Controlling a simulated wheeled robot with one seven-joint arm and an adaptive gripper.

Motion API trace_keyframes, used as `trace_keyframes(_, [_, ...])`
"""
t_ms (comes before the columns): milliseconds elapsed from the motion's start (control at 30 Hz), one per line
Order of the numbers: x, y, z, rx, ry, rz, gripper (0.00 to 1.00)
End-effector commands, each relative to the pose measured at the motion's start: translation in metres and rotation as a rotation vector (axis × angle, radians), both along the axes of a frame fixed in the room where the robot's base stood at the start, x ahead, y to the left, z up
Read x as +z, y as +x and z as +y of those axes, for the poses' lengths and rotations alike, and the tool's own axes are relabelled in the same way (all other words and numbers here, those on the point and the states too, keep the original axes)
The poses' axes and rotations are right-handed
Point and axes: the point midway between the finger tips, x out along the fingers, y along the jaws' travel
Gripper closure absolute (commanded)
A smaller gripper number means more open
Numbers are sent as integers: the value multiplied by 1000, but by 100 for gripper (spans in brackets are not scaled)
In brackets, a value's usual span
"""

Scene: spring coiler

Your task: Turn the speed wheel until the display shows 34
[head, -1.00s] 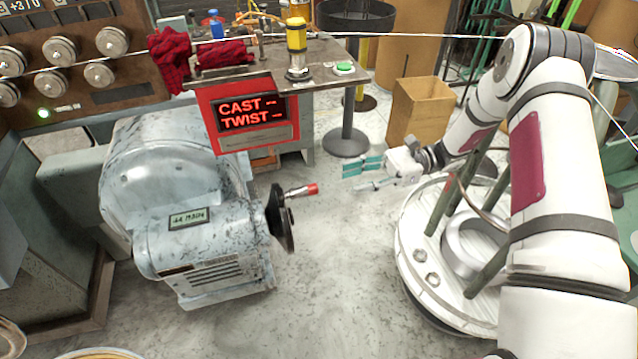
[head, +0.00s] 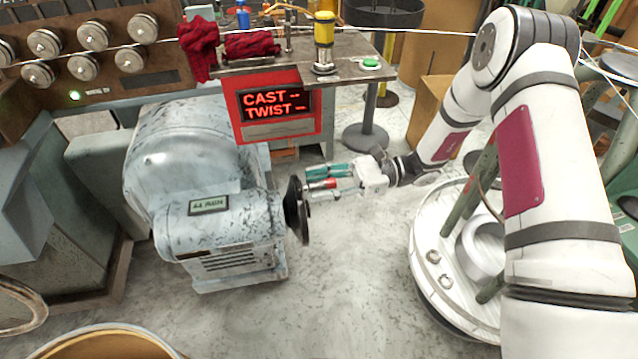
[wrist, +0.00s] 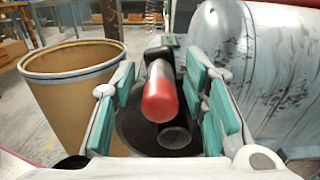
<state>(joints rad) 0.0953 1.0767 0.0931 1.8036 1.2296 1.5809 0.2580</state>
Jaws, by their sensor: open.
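The speed wheel (head: 298,210) is a dark disc on the right side of the grey motor housing (head: 180,165). Its crank handle has a red grip (head: 326,184), also seen red-ended in the wrist view (wrist: 159,98). My gripper (head: 325,181) is open, its teal pads on either side of the red grip; I cannot tell if either pad touches it. A small greenish plate (head: 208,205) on the housing bears characters too small to read surely. A red-framed display (head: 277,104) shows "CAST --" and "TWIST --".
A bench (head: 290,79) with red cloth, a yellow-black post (head: 324,43) and a green button (head: 370,62) stands behind. A brown drum (wrist: 70,95) is left in the wrist view. A cardboard box (head: 425,105) stands behind my arm. Floor in front of the wheel is clear.

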Motion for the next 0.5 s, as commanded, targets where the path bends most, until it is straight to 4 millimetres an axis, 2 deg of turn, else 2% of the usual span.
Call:
trace_keyframes(333, [0,-1,5,0,0,0,60])
trace_keyframes(367, [0,-1,5,0,0,0,62])
trace_keyframes(500, [0,-1,5,0,-1,0,94])
